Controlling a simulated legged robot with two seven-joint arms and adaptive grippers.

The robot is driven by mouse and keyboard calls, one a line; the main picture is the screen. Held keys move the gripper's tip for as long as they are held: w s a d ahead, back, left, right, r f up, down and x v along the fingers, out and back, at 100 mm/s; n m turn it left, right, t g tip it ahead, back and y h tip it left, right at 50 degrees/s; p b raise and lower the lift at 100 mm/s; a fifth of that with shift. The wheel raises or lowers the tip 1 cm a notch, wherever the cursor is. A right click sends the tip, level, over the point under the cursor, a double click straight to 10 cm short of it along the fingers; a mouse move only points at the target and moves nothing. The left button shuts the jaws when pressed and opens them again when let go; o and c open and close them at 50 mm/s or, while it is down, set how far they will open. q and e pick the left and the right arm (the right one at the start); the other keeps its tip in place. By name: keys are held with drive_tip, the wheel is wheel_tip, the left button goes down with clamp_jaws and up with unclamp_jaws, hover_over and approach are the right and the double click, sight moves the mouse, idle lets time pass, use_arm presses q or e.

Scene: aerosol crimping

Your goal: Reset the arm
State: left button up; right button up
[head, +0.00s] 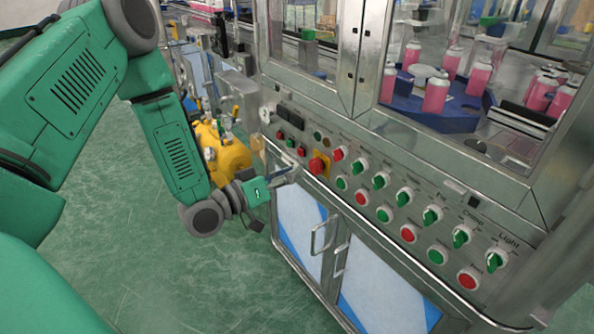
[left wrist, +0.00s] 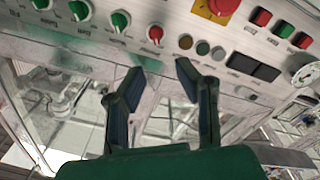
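My left arm (head: 170,140) comes in from the left and bends down toward the machine's control panel. My left gripper (head: 285,177) is in front of the panel's left end, near the red switch on its yellow plate (head: 318,165). In the left wrist view the two fingers of the left gripper (left wrist: 160,70) are apart with nothing between them. They point toward the panel, below a row with a red button (left wrist: 155,34) and green knobs (left wrist: 121,20). I cannot tell whether the fingertips touch the panel. My right gripper is not in view.
The steel machine (head: 350,110) fills the right side, with pink cans (head: 436,92) behind its glass. Cabinet door handles (head: 323,233) stick out below the panel. A yellow tank (head: 228,155) stands behind my left forearm. The green floor (head: 150,260) at the lower left is clear.

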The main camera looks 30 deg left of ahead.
use_arm(q)
drive_tip(key=shift+f, duration=0.1)
idle(0.3)
drive_tip(key=s+d+f+m+g+y, duration=0.1)
drive_tip(key=s+d+f+g+y, duration=0.15)
drive_tip(key=s+f+g, duration=0.5)
drive_tip(key=s+d+f+m+g+y, duration=0.15)
drive_tip(key=s+d+f, duration=0.3)
drive_tip(key=f, duration=0.55)
drive_tip(key=s+f+g+y, duration=0.1)
drive_tip(key=s+f+g, duration=0.1)
drive_tip(key=s, duration=0.6)
drive_tip(key=s+a+f+g+y, duration=0.1)
drive_tip(key=s+f+g, duration=0.2)
drive_tip(key=s, duration=0.6)
drive_tip(key=shift+s+a+g, duration=0.2)
drive_tip(key=shift+a+g, duration=0.1)
drive_tip(key=shift+g, duration=0.9)
